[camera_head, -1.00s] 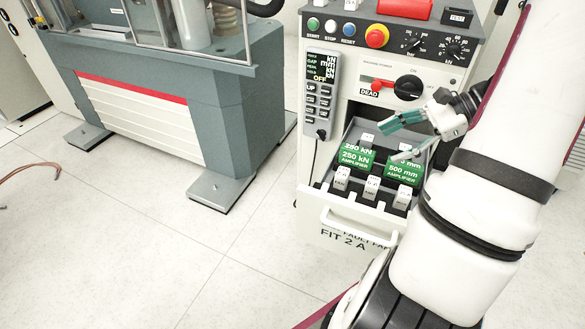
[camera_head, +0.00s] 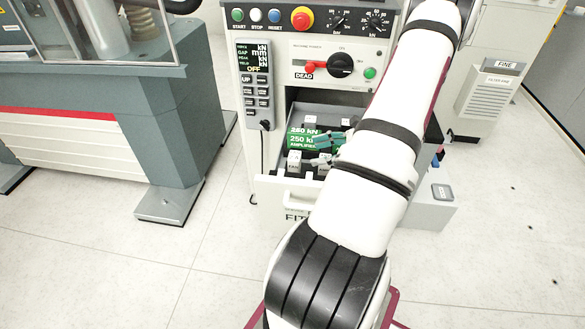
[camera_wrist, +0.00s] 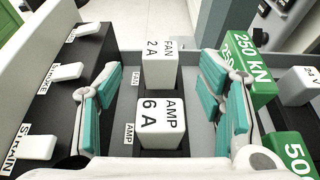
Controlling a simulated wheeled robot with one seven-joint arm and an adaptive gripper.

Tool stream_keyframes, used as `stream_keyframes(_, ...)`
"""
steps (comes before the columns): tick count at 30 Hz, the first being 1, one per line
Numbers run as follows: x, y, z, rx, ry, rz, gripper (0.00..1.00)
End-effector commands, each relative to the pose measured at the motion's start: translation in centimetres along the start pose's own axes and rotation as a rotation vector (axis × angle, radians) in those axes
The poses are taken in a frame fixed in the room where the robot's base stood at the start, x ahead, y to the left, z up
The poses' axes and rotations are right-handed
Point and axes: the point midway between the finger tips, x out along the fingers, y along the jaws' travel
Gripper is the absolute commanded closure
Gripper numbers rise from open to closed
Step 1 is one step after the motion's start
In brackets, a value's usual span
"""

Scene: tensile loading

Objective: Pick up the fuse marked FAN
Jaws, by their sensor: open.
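The FAN fuse (camera_wrist: 161,72), a white block marked "FAN 2 A", stands upright in the drawer, by a small FAN label. In the head view a white block at the drawer's left front looks like it (camera_head: 293,161). The AMP fuse (camera_wrist: 161,125), marked "AMP 6 A", stands nearer in the wrist view, in line with it. My gripper (camera_wrist: 160,80) is open and empty, its teal pads to the left and right of the two fuses, with a gap on both sides. In the head view my gripper (camera_head: 325,149) is low over the drawer, partly hidden by my arm.
A green 250 kN amplifier (camera_wrist: 252,68) and a second green module (camera_wrist: 293,150) stand to the right in the wrist view. White pieces by STROKE (camera_wrist: 50,78) and STRAIN (camera_wrist: 35,147) labels are to the left. The drawer handle (camera_head: 288,190) is in front.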

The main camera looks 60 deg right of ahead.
Motion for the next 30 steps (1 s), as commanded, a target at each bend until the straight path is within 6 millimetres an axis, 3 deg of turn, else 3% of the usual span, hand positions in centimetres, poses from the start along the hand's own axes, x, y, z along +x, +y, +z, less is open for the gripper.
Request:
stream_keyframes(11, 2.8, 0.0, -0.1, 0.000, -0.001, 0.002, 0.38)
stream_keyframes(19, 6.4, 0.0, -0.2, -0.001, 0.000, 0.003, 0.38)
stream_keyframes(27, 6.8, 0.0, -0.1, -0.001, 0.001, 0.001, 0.38)
stream_keyframes(30, 6.8, 0.0, -0.1, -0.001, 0.001, 0.001, 0.61)
